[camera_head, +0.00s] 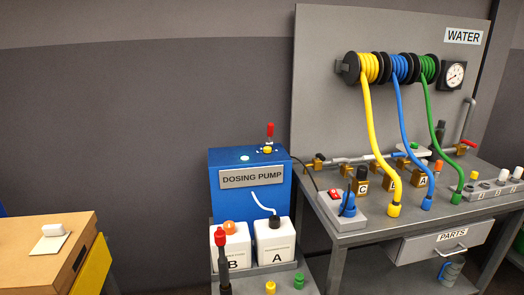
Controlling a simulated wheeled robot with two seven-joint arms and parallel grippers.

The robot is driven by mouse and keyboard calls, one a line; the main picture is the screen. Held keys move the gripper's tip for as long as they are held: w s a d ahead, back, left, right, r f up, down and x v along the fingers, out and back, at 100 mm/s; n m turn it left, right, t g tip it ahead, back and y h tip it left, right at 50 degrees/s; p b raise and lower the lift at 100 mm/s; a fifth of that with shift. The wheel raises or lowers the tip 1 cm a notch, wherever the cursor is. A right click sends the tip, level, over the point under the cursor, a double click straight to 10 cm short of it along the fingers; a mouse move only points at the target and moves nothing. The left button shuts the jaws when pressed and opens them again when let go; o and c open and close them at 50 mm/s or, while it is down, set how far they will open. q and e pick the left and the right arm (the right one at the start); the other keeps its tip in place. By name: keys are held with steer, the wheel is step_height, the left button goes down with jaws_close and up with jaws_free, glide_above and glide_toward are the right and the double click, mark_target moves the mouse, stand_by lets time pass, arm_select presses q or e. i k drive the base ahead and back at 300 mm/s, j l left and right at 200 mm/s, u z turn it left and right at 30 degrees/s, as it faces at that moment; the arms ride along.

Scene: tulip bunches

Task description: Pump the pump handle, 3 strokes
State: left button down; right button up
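The blue dosing pump (225,204) stands left of the grey bench, with a "DOSING PUMP" plate on its front. A red-tipped upright lever (270,131) rises behind a small yellow knob on its top. A second red grip (220,238) sits on a dark upright stem in front of the white canister B (238,258). I cannot tell for sure which of these is the pump handle. White canister A (275,248) stands beside B, with a pale tube curving down to its dark cap. Neither of my grippers is in view.
The grey bench (340,226) at right holds valves, fittings and hose ends. Yellow, blue and green hoses hang from reels on the "WATER" panel (325,120). A wooden cabinet (30,262) stands at left. The floor between cabinet and pump looks clear.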

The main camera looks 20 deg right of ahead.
mark_target(270, 133)
steer(key=z, duration=1.7)
steer(key=i+j, duration=0.2)
steer(key=i, duration=0.2)
steer(key=i+j, duration=0.15)
steer(key=i, duration=0.25)
